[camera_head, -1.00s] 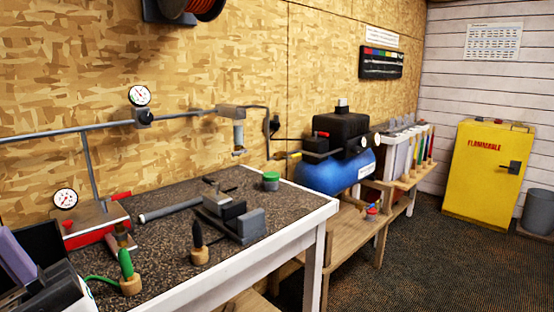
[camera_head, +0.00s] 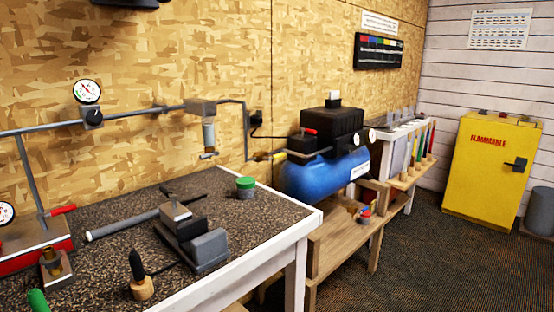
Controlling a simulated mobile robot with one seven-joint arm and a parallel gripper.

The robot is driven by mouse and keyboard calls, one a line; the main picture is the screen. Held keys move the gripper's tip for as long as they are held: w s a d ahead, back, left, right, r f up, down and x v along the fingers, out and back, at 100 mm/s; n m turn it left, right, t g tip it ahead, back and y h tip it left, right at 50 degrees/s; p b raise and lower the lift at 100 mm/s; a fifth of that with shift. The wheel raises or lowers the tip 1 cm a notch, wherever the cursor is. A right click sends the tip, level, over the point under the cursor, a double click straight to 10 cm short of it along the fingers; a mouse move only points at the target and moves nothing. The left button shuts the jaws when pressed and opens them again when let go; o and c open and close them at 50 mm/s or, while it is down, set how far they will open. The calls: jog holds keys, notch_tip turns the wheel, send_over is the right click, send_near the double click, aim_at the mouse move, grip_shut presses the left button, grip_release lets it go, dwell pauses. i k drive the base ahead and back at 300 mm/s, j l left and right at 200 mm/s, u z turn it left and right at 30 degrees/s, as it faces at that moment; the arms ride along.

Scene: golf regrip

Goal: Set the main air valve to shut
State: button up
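A grey air pipe (camera_head: 140,115) runs along the wall to a filter unit (camera_head: 208,130), then bends down towards the blue compressor (camera_head: 325,175). A small yellow fitting (camera_head: 278,155) sits on the line beside the compressor; it may be a valve handle. A red lever (camera_head: 62,210) shows at the lower left by a red and grey unit (camera_head: 35,245) under the pipe's branch. I cannot tell for certain which is the main air valve, or its setting. My gripper is not in view.
A dark-topped workbench (camera_head: 110,205) fills the near left, with a vise (camera_head: 192,240), a green-lidded jar (camera_head: 246,187) and a handled tool (camera_head: 140,275) on it. A wooden shelf (camera_head: 335,230) stands beyond. A yellow cabinet (camera_head: 490,170) is at the right. The carpet (camera_head: 420,255) between is clear.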

aim_at(283, 154)
jog(key=i+l+z, duration=0.65)
jog(key=i, duration=0.2)
jog(key=i+l+z, duration=0.3)
jog(key=i, duration=0.2)
jog(key=i+z, duration=0.3)
jog(key=i, duration=0.2)
jog(key=i+u, duration=0.45)
jog(key=i+l+u, duration=0.1)
jog(key=i+u, duration=0.35)
jog(key=i+j+u, duration=0.1)
jog(key=i+u, duration=0.15)
jog(key=u, duration=0.15)
jog(key=i+u, duration=0.25)
jog(key=u, duration=0.15)
